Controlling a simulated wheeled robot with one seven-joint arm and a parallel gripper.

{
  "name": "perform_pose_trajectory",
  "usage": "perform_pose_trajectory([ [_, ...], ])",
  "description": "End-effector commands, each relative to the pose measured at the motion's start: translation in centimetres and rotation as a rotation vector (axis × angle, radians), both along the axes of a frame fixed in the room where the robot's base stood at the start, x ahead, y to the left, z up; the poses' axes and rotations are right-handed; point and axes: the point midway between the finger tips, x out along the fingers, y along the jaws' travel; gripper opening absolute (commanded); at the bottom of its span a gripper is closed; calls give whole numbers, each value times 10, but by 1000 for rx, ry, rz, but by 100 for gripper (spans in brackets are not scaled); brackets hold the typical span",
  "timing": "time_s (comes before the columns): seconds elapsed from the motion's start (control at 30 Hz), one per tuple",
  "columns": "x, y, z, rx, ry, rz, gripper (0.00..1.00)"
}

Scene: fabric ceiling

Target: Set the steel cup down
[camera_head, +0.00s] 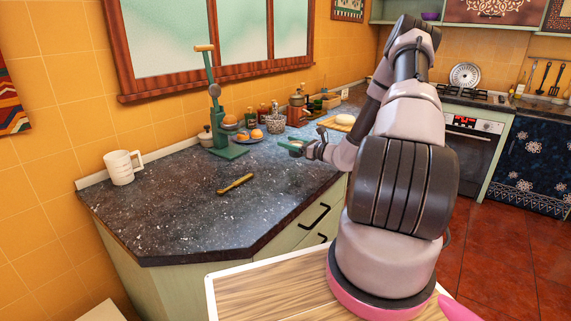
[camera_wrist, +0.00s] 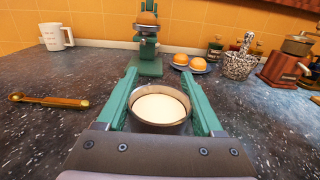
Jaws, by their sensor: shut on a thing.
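The steel cup (camera_wrist: 160,125) is a round metal cup with a pale cream interior or content; I cannot tell which. It sits between the two green fingers of my gripper (camera_wrist: 161,78), which is shut on it, in the wrist view. In the head view my gripper (camera_head: 296,147) is small and over the back part of the dark speckled counter (camera_head: 190,195), with the cup partly hidden. The cup looks upright. I cannot tell whether its base touches the counter.
A green juicer (camera_wrist: 147,45) stands just behind the cup. A plate of oranges (camera_wrist: 190,65), a speckled pot (camera_wrist: 238,65) and a wooden grinder (camera_wrist: 288,62) are to the right. A brass-coloured spoon (camera_head: 235,184) and white mug (camera_head: 123,167) lie left.

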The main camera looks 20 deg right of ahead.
Motion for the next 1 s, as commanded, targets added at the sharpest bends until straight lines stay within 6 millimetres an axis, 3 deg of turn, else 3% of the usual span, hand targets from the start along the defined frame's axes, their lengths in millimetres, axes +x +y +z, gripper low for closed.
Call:
perform_pose_trajectory([
  [0.43, 0, 0, -55, 1, 0, 0, 7],
  [0.87, 0, 0, -61, 1, -1, 1, 7],
  [0.9, 0, 0, -61, 1, -1, 1, 80],
  [0.97, 0, 0, -61, 1, -1, 1, 98],
  [1.0, 0, 0, -61, 1, -1, 1, 98],
])
